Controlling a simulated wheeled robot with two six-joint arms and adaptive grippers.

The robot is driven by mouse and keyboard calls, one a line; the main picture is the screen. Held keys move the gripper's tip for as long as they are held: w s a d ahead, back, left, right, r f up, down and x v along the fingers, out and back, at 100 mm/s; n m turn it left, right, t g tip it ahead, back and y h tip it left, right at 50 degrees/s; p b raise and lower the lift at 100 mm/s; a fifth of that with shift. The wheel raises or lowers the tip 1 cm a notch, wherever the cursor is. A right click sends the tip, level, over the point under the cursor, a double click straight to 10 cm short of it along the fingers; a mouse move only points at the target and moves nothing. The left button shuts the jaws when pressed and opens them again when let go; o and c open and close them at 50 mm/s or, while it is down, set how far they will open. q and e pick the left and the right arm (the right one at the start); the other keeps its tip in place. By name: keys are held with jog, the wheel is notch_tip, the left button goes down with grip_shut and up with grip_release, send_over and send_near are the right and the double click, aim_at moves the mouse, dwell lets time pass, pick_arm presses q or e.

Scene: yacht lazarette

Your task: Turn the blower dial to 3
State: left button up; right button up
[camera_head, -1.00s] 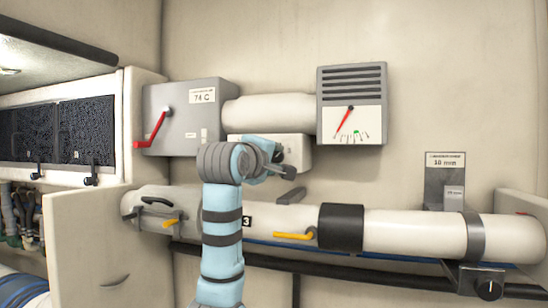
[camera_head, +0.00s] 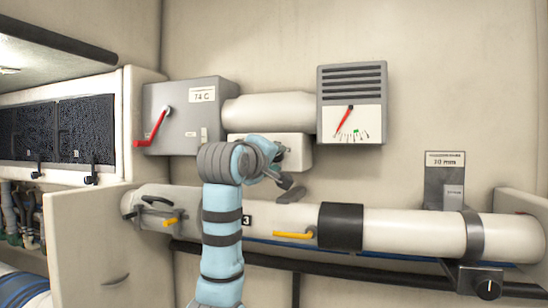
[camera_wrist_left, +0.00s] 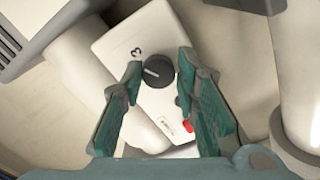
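The blower box is a white box (camera_head: 298,150) on the back wall, partly hidden behind my left gripper in the head view. In the left wrist view its face (camera_wrist_left: 118,45) carries a round dark dial (camera_wrist_left: 157,71) with a pale pointer line, a dark mark like a 3 beside it, and a red switch (camera_wrist_left: 184,127). My left gripper (camera_head: 280,167) is at the front of the box. In the left wrist view its fingers (camera_wrist_left: 159,68) are apart, one on each side of the dial. I cannot tell whether either touches it. My right gripper is out of view.
A grey box with a red lever (camera_head: 153,130) hangs left. A vented gauge panel (camera_head: 351,104) hangs right. A large white pipe (camera_head: 413,233) with yellow handles (camera_head: 293,235) runs below. Another dark knob (camera_head: 489,289) sits lower right. The upper wall is clear.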

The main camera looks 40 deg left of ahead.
pick_arm(q)
jog(key=o, duration=0.3)
jog(key=v, duration=0.7)
jog(key=shift+s, duration=0.3)
jog(key=shift+w, duration=0.1)
jog(key=shift+d, duration=0.1)
